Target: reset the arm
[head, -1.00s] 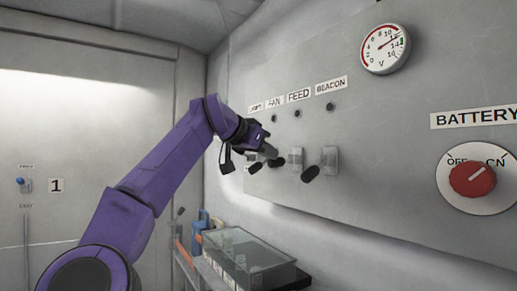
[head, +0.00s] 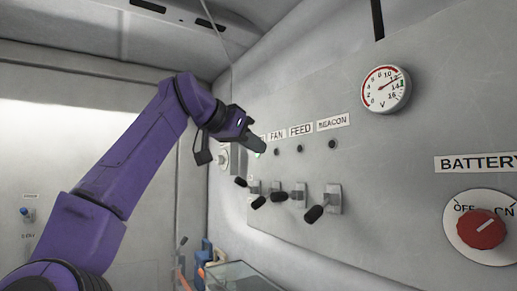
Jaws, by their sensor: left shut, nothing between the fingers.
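My left arm (head: 140,150) is purple and comes in from the left. Its gripper (head: 259,147) is shut and empty. It is in front of the grey panel (head: 400,150), above the row of toggle switches and over the leftmost label. My right gripper is not in view.
A round gauge (head: 386,89) sits high on the panel. A red battery knob (head: 480,229) is at the right, its white mark pointing toward ON. A glass-topped case (head: 240,276) and blue and orange items are low at the centre. A door or wall with a small blue knob (head: 26,212) is at the left.

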